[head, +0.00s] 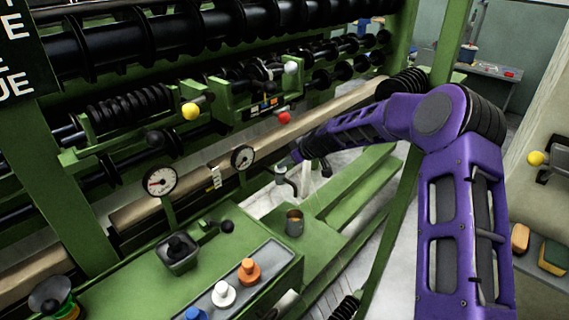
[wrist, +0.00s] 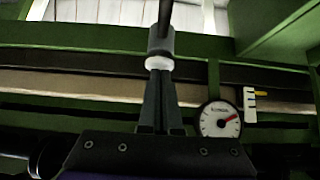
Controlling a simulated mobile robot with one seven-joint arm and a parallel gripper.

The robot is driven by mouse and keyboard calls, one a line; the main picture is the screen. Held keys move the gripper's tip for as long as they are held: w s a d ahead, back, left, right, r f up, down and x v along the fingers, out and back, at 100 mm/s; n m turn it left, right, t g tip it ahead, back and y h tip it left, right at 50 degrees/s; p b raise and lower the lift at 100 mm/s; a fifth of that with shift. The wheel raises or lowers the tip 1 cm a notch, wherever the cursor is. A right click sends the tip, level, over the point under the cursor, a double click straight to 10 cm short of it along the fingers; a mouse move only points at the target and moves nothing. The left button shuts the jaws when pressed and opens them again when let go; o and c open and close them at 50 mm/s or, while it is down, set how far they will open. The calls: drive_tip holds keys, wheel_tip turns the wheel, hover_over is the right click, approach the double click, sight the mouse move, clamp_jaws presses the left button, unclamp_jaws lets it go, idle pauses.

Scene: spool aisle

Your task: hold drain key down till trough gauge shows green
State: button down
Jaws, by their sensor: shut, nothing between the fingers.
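My gripper (head: 295,155) is shut and empty, low beside the long beam. In the wrist view its fingers (wrist: 160,95) end at a white ring and grey cylinder (wrist: 160,43) on a dark rod. This may be the drain key; I cannot tell whether the fingertips touch it. In the head view a small grey fitting with a dark lever (head: 290,187) hangs just below my gripper. A round dial (wrist: 219,120) has a red needle and shows no green. A white strip gauge (head: 215,177) stands between two dials; its reading is too small to tell.
The other dial (head: 160,181) stands at left. A green console (head: 130,283) carries a black-knobbed lever and blue, white and orange knobs. A metal cup (head: 294,222) stands near its far corner. Yellow (head: 191,111) and red (head: 284,118) balls sit along the green frame.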

wheel_tip(320, 180, up, 3)
drive_tip(key=shift+r+p, duration=0.1)
drive_tip(key=shift+p, duration=0.5)
drive_tip(key=v, duration=1)
drive_tip(key=shift+r, duration=0.35)
